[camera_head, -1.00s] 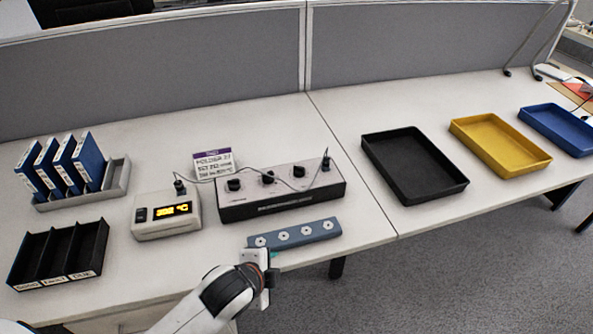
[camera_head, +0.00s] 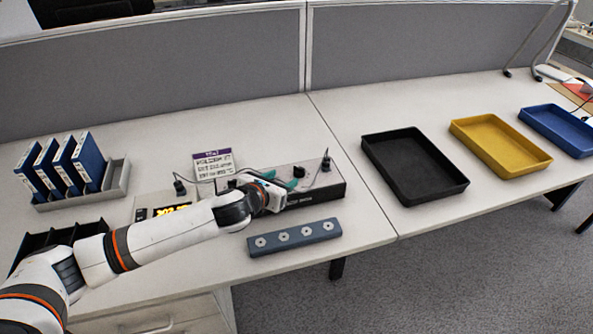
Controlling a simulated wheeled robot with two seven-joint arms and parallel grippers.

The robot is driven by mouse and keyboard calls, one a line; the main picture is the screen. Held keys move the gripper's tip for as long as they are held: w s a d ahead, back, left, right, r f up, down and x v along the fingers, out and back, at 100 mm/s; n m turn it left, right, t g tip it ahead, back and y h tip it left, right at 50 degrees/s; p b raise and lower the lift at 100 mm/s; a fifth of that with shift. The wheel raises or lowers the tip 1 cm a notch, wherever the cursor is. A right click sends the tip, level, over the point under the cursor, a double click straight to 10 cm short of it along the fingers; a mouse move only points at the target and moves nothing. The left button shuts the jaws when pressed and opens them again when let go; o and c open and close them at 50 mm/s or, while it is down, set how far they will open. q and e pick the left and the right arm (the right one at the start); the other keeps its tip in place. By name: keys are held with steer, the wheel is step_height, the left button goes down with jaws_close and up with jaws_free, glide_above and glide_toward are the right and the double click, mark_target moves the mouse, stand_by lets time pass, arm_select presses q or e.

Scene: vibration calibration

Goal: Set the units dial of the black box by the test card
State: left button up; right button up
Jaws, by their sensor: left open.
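The black box (camera_head: 318,193) has a pale top with dark dials and stands in the middle of the left desk. My left gripper (camera_head: 280,179) is over the box's top, with its teal fingertips apart around the middle dial's place. That dial is hidden or hard to make out; I cannot tell whether the fingers touch it. The right-hand dial (camera_head: 298,171) shows just beyond the fingertips. The left part of the box is mostly covered by my wrist. The test card (camera_head: 213,165), white with a purple header, stands behind the box; its print is too small to read surely. My right gripper is out of view.
A display unit (camera_head: 140,212) is partly behind my left arm. A blue-grey block with several round discs (camera_head: 296,237) lies in front of the box. Blue binders (camera_head: 88,161) stand at left. Black (camera_head: 415,167), yellow (camera_head: 501,146) and blue trays (camera_head: 560,129) lie at right.

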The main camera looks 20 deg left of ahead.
mark_target(300, 170)
arm_select(q)
steer(key=x, duration=0.9)
steer(key=shift+b, duration=0.35)
steer(key=c, duration=0.9)
steer(key=shift+d, duration=0.1)
steer(key=shift+c, duration=0.3)
steer(key=shift+y, duration=0.3)
steer(key=n+y+p, duration=0.2)
steer(key=n+y, duration=0.1)
steer(key=shift+d+r, duration=0.1)
steer(key=shift+d, duration=0.15)
steer(key=shift+d+n+y+p, duration=0.1)
steer(key=shift+n+y+p, duration=0.85)
steer(key=shift+n+y, duration=0.45)
steer(key=shift+g+y, duration=0.3)
